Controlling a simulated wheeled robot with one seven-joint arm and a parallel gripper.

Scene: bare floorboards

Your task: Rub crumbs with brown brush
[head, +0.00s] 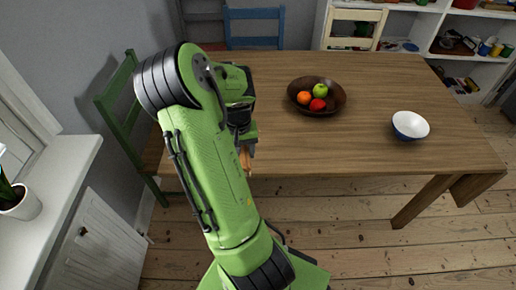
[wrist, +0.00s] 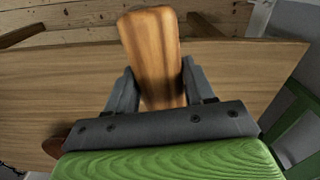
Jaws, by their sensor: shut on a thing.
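My gripper (wrist: 158,85) is shut on the brown brush (wrist: 150,45), whose wooden handle stands up between the two fingers in the wrist view. In the head view a small part of the brush (head: 245,158) shows beside my gripper (head: 244,140), over the near left part of the wooden table (head: 350,150). My arm hides much of the gripper and the table's left end there. I cannot make out any crumbs on the visible tabletop. The brush's bristles are not visible.
A brown bowl (head: 337,105) with several fruits stands mid-table. A white and blue bowl (head: 410,126) is at the right. A green chair (head: 120,110) stands left, blue (head: 254,14) and cream (head: 354,16) chairs behind. The table's front middle is clear.

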